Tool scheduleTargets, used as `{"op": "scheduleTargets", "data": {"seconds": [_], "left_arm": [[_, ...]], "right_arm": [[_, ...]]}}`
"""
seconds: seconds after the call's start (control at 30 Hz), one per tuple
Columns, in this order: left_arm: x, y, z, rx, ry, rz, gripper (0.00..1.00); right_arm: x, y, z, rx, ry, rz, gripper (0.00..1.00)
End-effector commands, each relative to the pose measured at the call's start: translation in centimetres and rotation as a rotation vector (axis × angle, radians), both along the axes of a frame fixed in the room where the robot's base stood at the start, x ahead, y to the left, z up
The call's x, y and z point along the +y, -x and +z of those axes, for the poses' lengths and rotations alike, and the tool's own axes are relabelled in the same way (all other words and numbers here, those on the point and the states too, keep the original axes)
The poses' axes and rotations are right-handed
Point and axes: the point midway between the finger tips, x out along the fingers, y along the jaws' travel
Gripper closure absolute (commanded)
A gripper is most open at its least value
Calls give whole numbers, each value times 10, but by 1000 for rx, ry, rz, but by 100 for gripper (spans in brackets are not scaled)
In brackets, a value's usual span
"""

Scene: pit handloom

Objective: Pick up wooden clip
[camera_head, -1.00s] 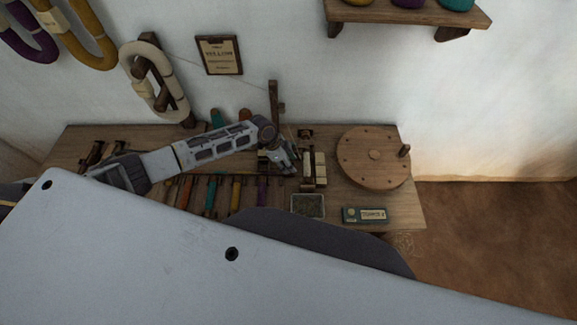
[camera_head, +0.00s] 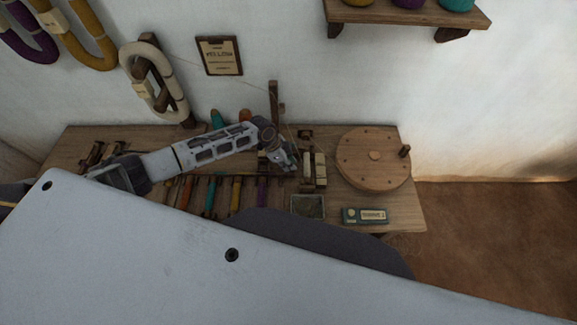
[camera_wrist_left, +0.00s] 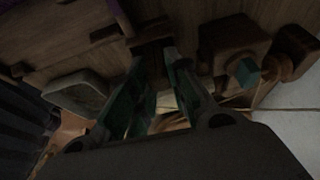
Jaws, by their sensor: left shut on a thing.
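My left gripper (camera_head: 290,166) is low over the right half of the workbench, just left of some cream blocks. It also shows in the left wrist view (camera_wrist_left: 160,58), where its two dark green fingers close in on a dark brown wooden piece, the wooden clip (camera_wrist_left: 152,46), at their tips. The clip is dim and partly covered by the fingers. In the head view the gripper hides it. My right gripper is not in view.
The bench (camera_head: 90,140) also holds cream blocks (camera_head: 320,168), a round wooden wheel (camera_head: 372,160), a small tray (camera_head: 308,206), a labelled teal box (camera_head: 365,216) and a row of coloured pieces (camera_head: 212,196). A wooden post (camera_head: 275,102) stands behind the gripper.

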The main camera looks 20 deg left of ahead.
Motion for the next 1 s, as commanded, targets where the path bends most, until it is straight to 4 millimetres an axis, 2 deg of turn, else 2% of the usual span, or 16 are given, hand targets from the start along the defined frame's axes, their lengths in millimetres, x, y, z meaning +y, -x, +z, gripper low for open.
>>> {"op": "scheduleTargets", "data": {"seconds": [0.37, 1.0], "left_arm": [[0, 0, 11, 0, 0, -1, 94], [0, 0, 90, -1, 1, -1, 94]], "right_arm": [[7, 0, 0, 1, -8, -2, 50], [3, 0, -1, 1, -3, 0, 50]]}}
